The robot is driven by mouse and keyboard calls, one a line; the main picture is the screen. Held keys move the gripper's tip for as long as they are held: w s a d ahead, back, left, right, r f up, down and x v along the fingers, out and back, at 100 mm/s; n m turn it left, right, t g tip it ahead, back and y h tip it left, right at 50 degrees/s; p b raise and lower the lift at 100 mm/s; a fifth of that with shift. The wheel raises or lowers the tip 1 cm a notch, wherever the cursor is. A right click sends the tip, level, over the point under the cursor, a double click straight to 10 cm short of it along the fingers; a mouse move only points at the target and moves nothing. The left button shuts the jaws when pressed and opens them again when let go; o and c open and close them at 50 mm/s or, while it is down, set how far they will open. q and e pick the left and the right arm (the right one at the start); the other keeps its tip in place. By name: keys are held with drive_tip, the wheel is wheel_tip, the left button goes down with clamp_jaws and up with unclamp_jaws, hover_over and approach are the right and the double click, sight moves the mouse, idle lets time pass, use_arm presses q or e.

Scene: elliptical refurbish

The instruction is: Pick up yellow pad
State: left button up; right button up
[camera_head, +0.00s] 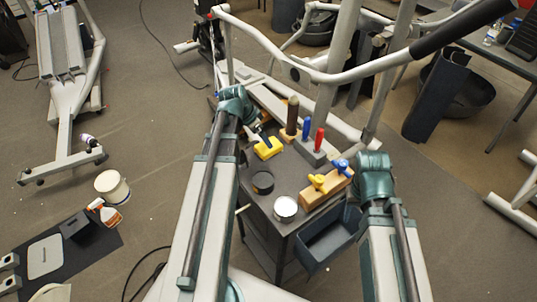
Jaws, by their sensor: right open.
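The yellow pad (269,148) lies on the top of a dark grey cart (262,208), near its far left part. My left gripper (260,134) is just beside and above the pad; its fingers are small and partly hidden by my arm, so I cannot tell whether they touch it or are open. My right gripper (354,171) is open, at the right side of the cart, close to a wooden block (322,192) with yellow and blue tools.
Red- and blue-handled tools stand in a grey holder (309,152). A dark can (262,182) and a white-topped can (286,208) stand nearer. A white machine frame (345,75) rises behind the cart.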

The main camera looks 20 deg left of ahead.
use_arm(q)
drive_tip(key=shift+b+x, duration=0.5)
drive_tip(key=shift+x, duration=0.65)
use_arm(e)
drive_tip(key=shift+f, duration=1.05)
use_arm(q)
drive_tip(key=shift+f, duration=0.1)
use_arm(e)
drive_tip(key=shift+f, duration=0.1)
use_arm(q)
drive_tip(key=b+x, duration=0.5)
use_arm(e)
wheel_tip(320, 180, down, 5)
drive_tip(key=shift+r, duration=0.15)
use_arm(q)
drive_tip(key=c, duration=1.2)
